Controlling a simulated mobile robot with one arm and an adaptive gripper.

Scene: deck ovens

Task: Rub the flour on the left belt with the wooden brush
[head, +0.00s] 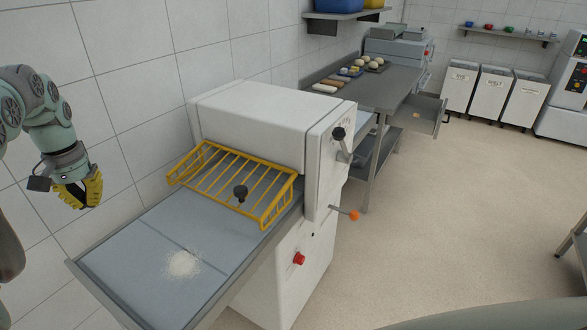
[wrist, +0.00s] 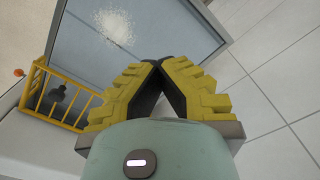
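White flour (head: 183,263) lies in a loose patch on the blue-grey left belt (head: 140,228) of the dough sheeter, near its front edge. The flour (wrist: 116,26) and belt (wrist: 75,48) also show in the wrist view. My gripper (head: 75,203) hangs at the far left, beyond the belt's left side near the wall. In the wrist view my gripper (wrist: 161,62) has its yellow fingers brought together at the tips, with nothing seen between them. I cannot make out the wooden brush for certain in either view.
A yellow wire guard (head: 278,212) covers the belt's inner end, beside the white sheeter body (head: 250,125). A lever with an orange knob (head: 354,215) sticks out on the right. A steel table (head: 385,92) behind holds dough balls and small items. Open floor lies right.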

